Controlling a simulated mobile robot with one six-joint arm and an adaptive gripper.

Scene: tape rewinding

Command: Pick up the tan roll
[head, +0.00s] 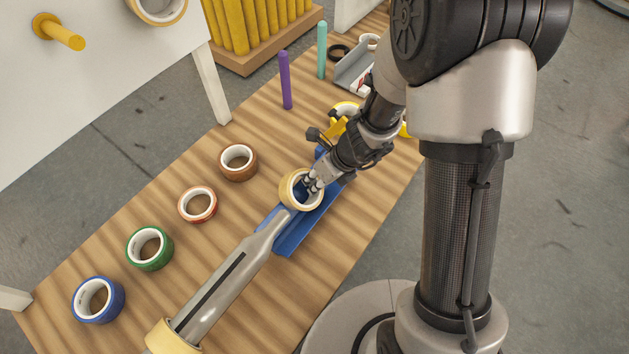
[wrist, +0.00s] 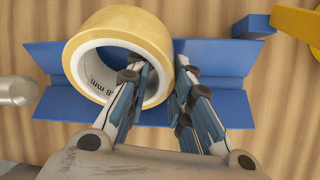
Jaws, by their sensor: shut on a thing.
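The tan roll (head: 286,188) is a ring of pale yellow tape with a white core, at the blue cradle (head: 291,243) in the head view. It also shows in the wrist view (wrist: 128,33), over the left part of the cradle (wrist: 215,58). My gripper (head: 311,184) is shut on the roll's right wall in the wrist view (wrist: 166,84), one finger inside the core and the other outside. I cannot tell whether the roll still touches the cradle.
Brown (head: 238,176), red (head: 184,206), green (head: 163,252) and blue (head: 114,307) rolls lie along the wooden table. A grey spindle (head: 225,285) ends close to the tan roll. Purple (head: 285,80) and teal (head: 322,50) pegs stand behind. A white board (head: 110,90) rises at left.

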